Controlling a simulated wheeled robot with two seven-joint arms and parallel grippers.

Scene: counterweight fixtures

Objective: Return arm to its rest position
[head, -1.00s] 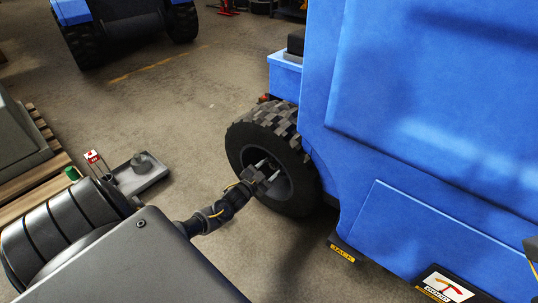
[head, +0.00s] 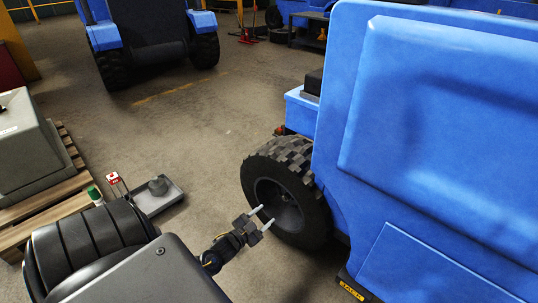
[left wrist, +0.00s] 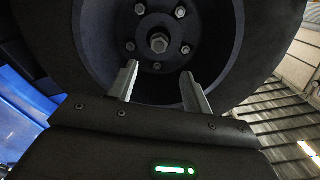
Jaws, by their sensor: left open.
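My left gripper (head: 264,217) is in front of the wheel (head: 284,190) of the blue machine (head: 410,120) in the head view. In the left wrist view the two fingers of my left gripper (left wrist: 160,88) stand apart with nothing between them. They point at the wheel hub (left wrist: 158,42), which has a centre bolt and several nuts around it. The fingers look apart from the hub, though the exact gap is hard to judge. My right gripper does not show.
A grey tray (head: 158,204) with a dark weight (head: 158,186) lies on the floor at left. A wooden pallet (head: 50,215) bears a grey block (head: 28,150). Another blue vehicle (head: 150,40) stands at the back. The floor between is clear.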

